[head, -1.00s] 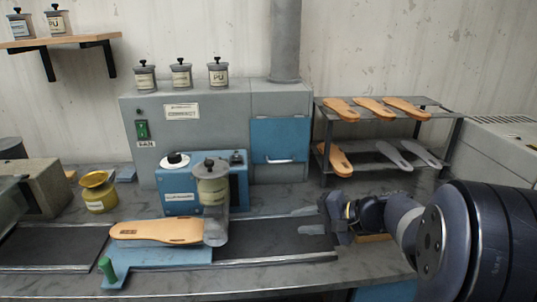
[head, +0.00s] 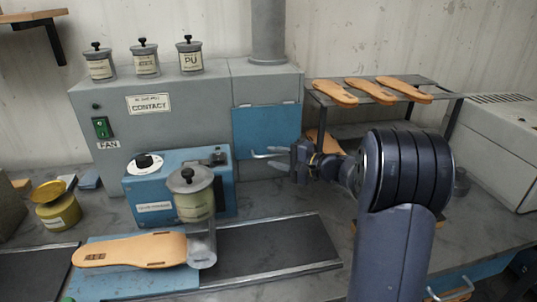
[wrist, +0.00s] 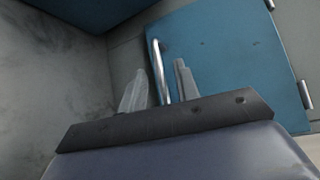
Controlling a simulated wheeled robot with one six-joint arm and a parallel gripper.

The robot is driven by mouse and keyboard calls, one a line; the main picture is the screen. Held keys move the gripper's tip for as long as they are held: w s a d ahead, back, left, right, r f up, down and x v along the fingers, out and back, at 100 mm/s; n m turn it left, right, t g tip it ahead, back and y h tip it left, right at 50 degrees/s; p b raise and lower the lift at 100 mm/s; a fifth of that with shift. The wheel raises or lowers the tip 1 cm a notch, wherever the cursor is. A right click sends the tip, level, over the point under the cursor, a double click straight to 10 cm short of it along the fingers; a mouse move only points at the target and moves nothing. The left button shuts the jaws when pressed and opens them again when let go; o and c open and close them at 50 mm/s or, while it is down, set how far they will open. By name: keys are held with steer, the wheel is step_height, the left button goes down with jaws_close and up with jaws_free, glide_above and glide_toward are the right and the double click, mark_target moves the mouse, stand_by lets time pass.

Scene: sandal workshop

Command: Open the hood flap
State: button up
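The hood flap (head: 266,122) is a blue panel on the front of the grey hood, and it looks shut. Its pale bar handle (head: 262,155) is near its lower edge. My gripper (head: 284,158) is at the right end of this handle. In the wrist view the flap (wrist: 225,60) fills the upper right. The handle (wrist: 158,62) runs between the two grey fingertips of my gripper (wrist: 158,85), with a visible gap on each side. The fingers are open and straddle the bar in this view; whether they touch it I cannot tell.
A rack (head: 440,90) with tan soles is close behind my arm at right.

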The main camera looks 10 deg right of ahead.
steer(key=shift+x, duration=1.45)
steer(key=shift+c, duration=0.2)
jaws_close()
